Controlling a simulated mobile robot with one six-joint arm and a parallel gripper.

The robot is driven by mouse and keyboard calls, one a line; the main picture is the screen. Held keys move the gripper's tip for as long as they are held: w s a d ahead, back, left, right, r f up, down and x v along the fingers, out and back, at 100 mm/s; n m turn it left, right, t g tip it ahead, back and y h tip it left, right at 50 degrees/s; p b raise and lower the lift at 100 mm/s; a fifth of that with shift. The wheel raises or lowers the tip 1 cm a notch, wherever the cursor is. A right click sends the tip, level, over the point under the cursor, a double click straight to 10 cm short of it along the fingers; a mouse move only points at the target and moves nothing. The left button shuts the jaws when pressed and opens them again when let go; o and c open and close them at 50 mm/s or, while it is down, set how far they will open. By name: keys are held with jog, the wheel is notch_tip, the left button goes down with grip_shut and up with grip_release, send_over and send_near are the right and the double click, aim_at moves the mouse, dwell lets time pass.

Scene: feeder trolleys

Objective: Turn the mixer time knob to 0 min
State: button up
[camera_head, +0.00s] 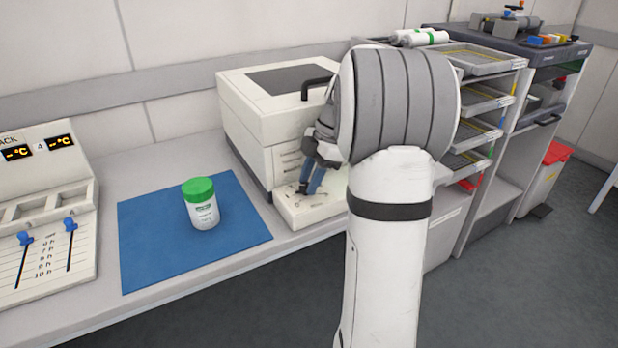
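The mixer (247,128) is a white box with a dark window in its lid and a black handle, standing on the bench at the centre. Its low front ledge (292,218) carries small markings. My gripper (308,190) points down at this ledge, with its fingertips at or just above the surface. The time knob cannot be made out; my gripper and arm cover part of the mixer's front. The fingers are small and partly hidden, so I cannot tell whether they are open or shut, or touching anything.
A white jar with a green lid (201,204) stands on a blue mat (143,261) left of the mixer. A panel with blue sliders (80,188) is at the far left. A trolley with several trays (487,62) and a red-lidded bin (540,180) stand to the right.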

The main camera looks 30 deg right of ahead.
jog(key=o, duration=0.4)
jog(key=p+v, duration=0.2)
jog(key=v, duration=0.5)
jog(key=shift+d+r, duration=0.2)
jog(key=shift+r, duration=0.15)
